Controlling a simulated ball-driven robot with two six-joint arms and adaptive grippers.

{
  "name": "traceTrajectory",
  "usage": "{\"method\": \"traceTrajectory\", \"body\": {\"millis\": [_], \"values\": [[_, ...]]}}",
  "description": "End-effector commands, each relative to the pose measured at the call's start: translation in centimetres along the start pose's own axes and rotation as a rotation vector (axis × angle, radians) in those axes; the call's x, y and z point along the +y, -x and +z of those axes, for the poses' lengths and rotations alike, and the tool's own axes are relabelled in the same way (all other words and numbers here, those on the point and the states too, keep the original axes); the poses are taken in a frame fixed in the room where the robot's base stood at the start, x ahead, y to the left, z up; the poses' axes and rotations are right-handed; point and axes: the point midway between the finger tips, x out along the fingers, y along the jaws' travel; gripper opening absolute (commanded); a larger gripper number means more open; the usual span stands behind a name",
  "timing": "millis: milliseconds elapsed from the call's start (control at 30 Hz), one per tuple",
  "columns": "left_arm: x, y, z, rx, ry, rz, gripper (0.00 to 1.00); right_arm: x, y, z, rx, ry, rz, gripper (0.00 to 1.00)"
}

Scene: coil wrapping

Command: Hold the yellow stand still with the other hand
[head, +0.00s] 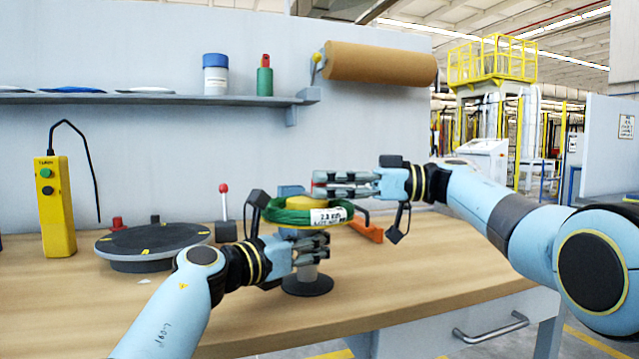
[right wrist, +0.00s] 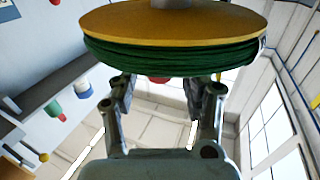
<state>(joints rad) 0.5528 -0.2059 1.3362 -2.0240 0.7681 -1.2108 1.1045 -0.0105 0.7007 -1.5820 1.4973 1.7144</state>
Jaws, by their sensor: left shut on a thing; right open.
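The yellow stand has a yellow disc top (head: 302,201), a pale post and a round black base (head: 307,286) on the table. A green coil (head: 290,216) with a white label is around its top. My left gripper (head: 318,246) is shut on the stand just below the coil; its fingers partly hide the post. My right gripper (head: 322,185) is open and empty beside the top of the stand. In the right wrist view, the yellow disc (right wrist: 175,20) and green coil (right wrist: 170,60) are just ahead of the open fingers (right wrist: 163,92).
A dark turntable (head: 150,240) and a yellow control box (head: 54,205) are on the left. A red-knobbed lever (head: 224,205) stands behind my left arm. An orange piece (head: 366,228) lies behind the stand. The front right of the table (head: 440,285) is clear.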

Motion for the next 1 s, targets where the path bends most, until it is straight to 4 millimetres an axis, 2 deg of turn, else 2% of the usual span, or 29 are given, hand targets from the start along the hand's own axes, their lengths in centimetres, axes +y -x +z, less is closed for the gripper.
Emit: {"method": "traceTrajectory", "body": {"millis": [200, 433, 600, 1000], "values": [[-0.1, 0.0, -0.1, 0.001, 0.002, -0.002, 0.0, 0.1, 5.1, 0.2, -0.005, -0.001, 0.005, 0.48], [-0.1, 0.0, -0.1, 0.001, 0.002, -0.002, 0.0, 0.1, 9.1, 0.1, -0.003, -0.001, 0.003, 0.48], [-0.1, 0.0, -0.1, 0.002, 0.002, -0.002, 0.0, 0.1, 10.3, 0.1, -0.003, -0.001, 0.003, 0.48], [-0.1, 0.0, -0.1, 0.002, 0.002, -0.002, 0.0, -0.1, 10.3, 0.1, -0.006, -0.004, 0.015, 0.48]]}}
